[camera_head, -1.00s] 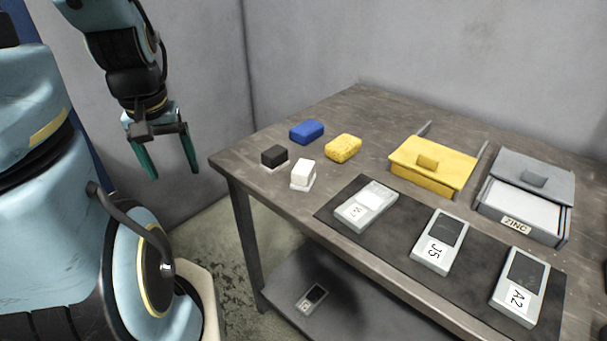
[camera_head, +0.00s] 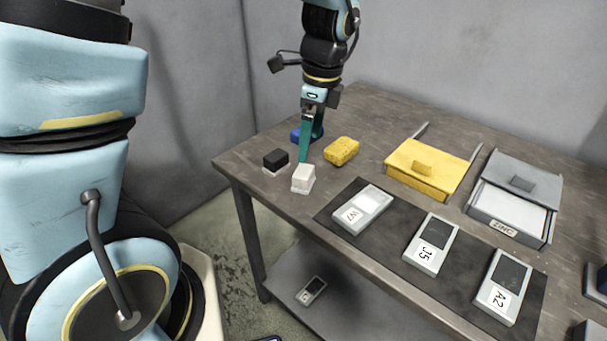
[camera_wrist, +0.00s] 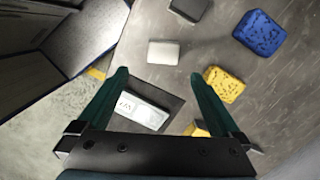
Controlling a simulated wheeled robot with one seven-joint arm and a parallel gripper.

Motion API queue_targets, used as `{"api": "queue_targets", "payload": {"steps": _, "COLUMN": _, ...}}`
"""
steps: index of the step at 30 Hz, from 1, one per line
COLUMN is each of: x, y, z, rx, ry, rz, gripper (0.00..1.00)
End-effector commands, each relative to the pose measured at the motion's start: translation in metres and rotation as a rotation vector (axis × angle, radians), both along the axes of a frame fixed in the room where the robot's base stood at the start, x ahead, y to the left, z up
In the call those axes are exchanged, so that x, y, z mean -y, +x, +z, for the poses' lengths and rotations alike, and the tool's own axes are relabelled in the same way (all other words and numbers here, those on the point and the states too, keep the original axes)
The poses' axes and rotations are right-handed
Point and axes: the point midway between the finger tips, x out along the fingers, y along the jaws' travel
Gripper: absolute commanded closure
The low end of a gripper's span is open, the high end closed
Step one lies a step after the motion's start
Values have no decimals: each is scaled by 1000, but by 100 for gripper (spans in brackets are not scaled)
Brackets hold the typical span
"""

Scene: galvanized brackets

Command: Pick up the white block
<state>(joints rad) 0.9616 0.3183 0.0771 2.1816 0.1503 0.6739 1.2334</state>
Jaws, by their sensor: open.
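The white block (camera_head: 303,178) stands on the table near its left front edge, right of the black block (camera_head: 276,160). In the wrist view the white block (camera_wrist: 163,52) lies beyond the fingertips, roughly between their lines. My gripper (camera_head: 310,150) hangs fingers down, above and behind the white block in the head view, covering part of the blue block (camera_head: 296,135). In the wrist view my gripper (camera_wrist: 158,78) has its two green fingers spread wide with nothing between them. No contact with the white block shows.
A yellow sponge-like block (camera_head: 341,151) lies close by on the right. A dark mat (camera_head: 335,205) holds labelled devices W7 (camera_head: 364,209), J5 (camera_head: 432,244) and A2 (camera_head: 497,287). A yellow-lidded box (camera_head: 425,170) and a grey ZINC box (camera_head: 515,200) stand behind. Another device (camera_head: 311,291) lies on the lower shelf.

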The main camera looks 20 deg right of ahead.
Motion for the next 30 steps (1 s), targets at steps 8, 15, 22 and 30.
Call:
{"api": "queue_targets", "payload": {"steps": 8, "x": -4, "y": 3, "z": -41, "rx": -3, "ry": 5, "rz": -5, "gripper": 0}}
{"api": "queue_targets", "payload": {"steps": 15, "x": -6, "y": 6, "z": -56, "rx": -1, "ry": 2, "rz": -3, "gripper": 0}}
{"api": "queue_targets", "payload": {"steps": 22, "x": -9, "y": 13, "z": -80, "rx": -1, "ry": 5, "rz": -2, "gripper": 0}}
{"api": "queue_targets", "payload": {"steps": 30, "x": -11, "y": 15, "z": -103, "rx": 0, "ry": 2, "rz": -2, "gripper": 0}}
